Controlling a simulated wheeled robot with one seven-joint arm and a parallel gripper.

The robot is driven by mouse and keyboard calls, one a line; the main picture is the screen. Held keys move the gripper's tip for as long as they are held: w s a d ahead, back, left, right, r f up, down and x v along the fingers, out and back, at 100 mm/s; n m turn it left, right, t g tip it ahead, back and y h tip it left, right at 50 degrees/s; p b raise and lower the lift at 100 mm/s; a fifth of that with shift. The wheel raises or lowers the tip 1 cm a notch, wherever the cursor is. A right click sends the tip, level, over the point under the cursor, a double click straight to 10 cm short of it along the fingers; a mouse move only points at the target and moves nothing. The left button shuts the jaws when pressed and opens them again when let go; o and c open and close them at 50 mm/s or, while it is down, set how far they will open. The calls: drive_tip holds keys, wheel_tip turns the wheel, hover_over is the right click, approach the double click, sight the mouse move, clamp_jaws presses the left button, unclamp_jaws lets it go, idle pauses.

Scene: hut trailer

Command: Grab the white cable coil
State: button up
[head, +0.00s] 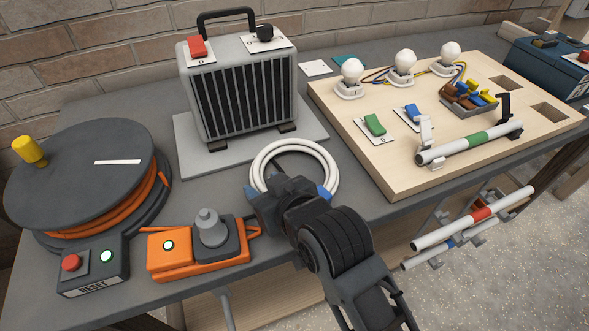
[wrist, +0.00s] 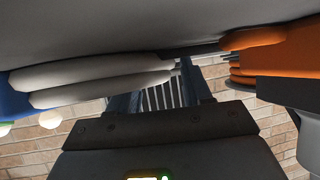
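The white cable coil (head: 295,147) lies on the grey bench in front of the heater. Its far side and sides show in the head view; my gripper (head: 285,192) covers its near part. Blue bands show at the coil's left and right. In the wrist view the coil (wrist: 95,80) comes in from the left and overlaps the left finger of my gripper (wrist: 163,98). The two dark fingers stand apart, with the heater's grille visible between them. I cannot tell whether any strand lies between the fingers.
A grey heater (head: 245,85) stands behind the coil. An orange socket box (head: 185,262) with a grey plug is close at the left, beside a cable reel (head: 80,175). A wooden board (head: 400,180) with bulbs is at the right.

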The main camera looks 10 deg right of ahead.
clamp_jaws()
idle(0.3)
